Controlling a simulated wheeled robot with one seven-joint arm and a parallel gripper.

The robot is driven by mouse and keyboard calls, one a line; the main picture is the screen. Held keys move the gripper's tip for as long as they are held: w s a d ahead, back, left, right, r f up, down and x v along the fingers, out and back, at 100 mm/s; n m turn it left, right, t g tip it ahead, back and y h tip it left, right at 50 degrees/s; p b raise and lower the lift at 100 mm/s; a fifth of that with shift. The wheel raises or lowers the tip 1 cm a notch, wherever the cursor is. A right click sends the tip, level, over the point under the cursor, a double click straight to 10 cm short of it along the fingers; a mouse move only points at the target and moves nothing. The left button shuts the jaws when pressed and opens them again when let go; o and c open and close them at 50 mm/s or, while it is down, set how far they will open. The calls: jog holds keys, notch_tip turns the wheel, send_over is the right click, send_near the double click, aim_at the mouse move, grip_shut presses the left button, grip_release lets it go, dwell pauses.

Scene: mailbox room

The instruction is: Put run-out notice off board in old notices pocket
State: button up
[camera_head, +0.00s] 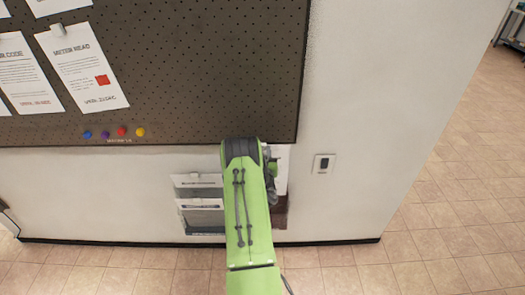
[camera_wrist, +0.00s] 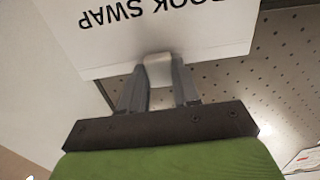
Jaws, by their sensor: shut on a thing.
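In the wrist view, my gripper (camera_wrist: 159,82) is shut on a small white clip (camera_wrist: 158,68) at the edge of a white notice. The notice (camera_wrist: 150,30) reads "...OOK SWAP", upside down in this view; its first letter is cut off. In the head view my arm hides most of the gripper. A white sheet edge (camera_head: 281,165) shows just right of the arm, above a dark reddish pocket (camera_head: 280,214) low on the wall. I cannot tell whether that sheet is inside the pocket. The pocket's label is hidden.
A wall rack (camera_head: 203,216) with papers hangs left of my arm, its labels too small to read. The pegboard (camera_head: 210,70) above holds notices, including "Meter Read" (camera_head: 83,65), and several coloured magnets (camera_head: 122,131). A wall switch (camera_head: 323,163) is to the right.

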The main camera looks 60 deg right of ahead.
notch_tip(320, 180, down, 9)
jog(key=b, duration=1)
jog(key=shift+f, duration=0.2)
jog(key=o, duration=1.1)
jog(key=shift+c, duration=0.2)
jog(key=b+v, duration=0.2)
jog(key=v, duration=1.3)
jog(key=shift+s+a, duration=0.2)
jog(key=shift+a, duration=0.2)
